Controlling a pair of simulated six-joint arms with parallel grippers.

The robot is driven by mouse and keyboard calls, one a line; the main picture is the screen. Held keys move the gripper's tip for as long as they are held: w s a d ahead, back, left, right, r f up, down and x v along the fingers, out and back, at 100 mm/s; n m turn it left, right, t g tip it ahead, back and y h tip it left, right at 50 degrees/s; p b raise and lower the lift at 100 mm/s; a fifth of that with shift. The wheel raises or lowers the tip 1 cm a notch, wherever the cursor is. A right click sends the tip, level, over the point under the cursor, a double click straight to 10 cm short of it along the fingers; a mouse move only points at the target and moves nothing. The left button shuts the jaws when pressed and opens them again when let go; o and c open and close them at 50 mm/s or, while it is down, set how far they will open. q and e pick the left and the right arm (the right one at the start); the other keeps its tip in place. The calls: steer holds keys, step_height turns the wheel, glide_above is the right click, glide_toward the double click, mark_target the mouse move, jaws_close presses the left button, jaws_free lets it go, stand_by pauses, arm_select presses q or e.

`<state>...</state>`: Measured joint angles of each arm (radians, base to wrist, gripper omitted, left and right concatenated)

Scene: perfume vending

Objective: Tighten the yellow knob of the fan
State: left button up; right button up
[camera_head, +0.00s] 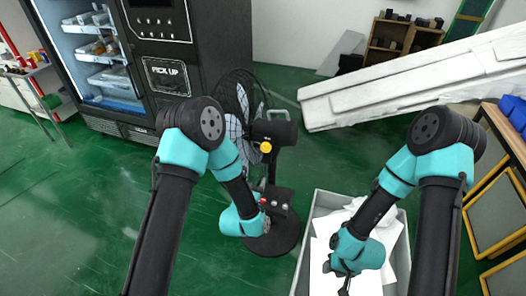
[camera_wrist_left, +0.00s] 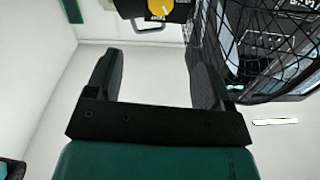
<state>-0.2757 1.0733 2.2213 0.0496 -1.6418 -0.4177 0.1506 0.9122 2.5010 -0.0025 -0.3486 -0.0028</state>
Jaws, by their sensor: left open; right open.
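The black fan (camera_head: 279,131) stands on the floor, its wire cage facing left. Its round yellow knob (camera_head: 266,147) is on the motor housing. In the left wrist view the yellow knob (camera_wrist_left: 160,7) is at the top edge, partly cut off, beyond the fingertips. My left gripper (camera_wrist_left: 155,72) is open and empty, with the knob apart from its fingers. In the head view my left wrist is below the knob, in front of the fan's stand, and its fingers are hard to make out. My right gripper (camera_head: 344,276) is open over the grey bin, away from the fan.
A grey bin (camera_head: 311,222) with white sheets stands to the right of the fan. A black vending machine (camera_head: 215,45) is behind the fan at left. A white slab-like object (camera_head: 400,90) lies at back right. Green floor (camera_head: 60,220) is clear at left.

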mark_target(265, 149)
arm_select(q)
steer(key=x, duration=1.7)
steer(key=shift+w+a, duration=0.1)
steer(key=c, duration=0.9)
